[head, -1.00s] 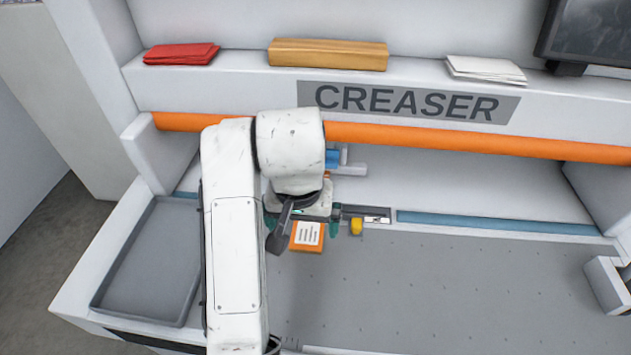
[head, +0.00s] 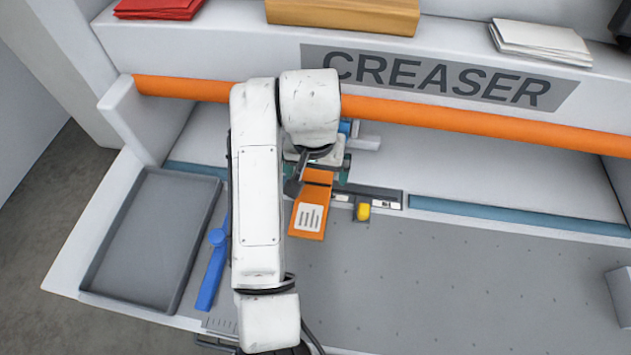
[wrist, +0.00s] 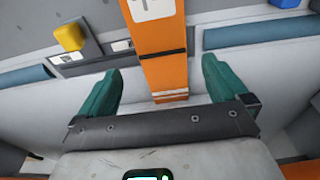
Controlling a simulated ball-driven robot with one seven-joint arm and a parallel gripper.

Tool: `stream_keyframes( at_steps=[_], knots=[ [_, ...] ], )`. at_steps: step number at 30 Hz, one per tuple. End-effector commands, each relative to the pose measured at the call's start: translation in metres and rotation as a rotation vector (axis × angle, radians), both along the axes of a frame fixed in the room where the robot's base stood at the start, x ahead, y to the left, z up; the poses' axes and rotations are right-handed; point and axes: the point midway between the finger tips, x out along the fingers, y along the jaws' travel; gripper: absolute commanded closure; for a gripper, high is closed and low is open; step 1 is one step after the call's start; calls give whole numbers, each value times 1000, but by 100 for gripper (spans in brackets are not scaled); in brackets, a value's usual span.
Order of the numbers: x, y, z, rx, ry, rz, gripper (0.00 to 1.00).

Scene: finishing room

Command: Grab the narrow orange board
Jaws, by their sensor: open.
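The narrow orange board (head: 312,206) lies on the creaser's bed below my arm, its near end with a white printed label towards the front. Its far end is hidden under my gripper in the head view. In the wrist view the orange board (wrist: 167,72) runs between the two teal fingers of my gripper (wrist: 155,92), with a dark crease line across it and pale stripes near its end. The fingers are open, one on each side, with gaps between them and the board. My gripper also shows in the head view (head: 318,172), partly hidden by my wrist.
A yellow knob (head: 363,211) on a dark rail (head: 378,197) stands just right of the board. An orange bar (head: 430,116) crosses above the bed. A grey tray (head: 150,242) and a blue tool (head: 212,268) lie left. The grey bed (head: 460,280) is clear at right.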

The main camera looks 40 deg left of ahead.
Motion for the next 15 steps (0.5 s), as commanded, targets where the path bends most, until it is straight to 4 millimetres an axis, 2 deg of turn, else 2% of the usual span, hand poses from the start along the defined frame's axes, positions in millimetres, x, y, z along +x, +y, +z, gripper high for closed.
stream_keyframes(
  at_steps=[10,15],
  knots=[
    [4,6,-42,-3,2,1,0],
    [5,7,-52,0,0,1,0]
  ],
)
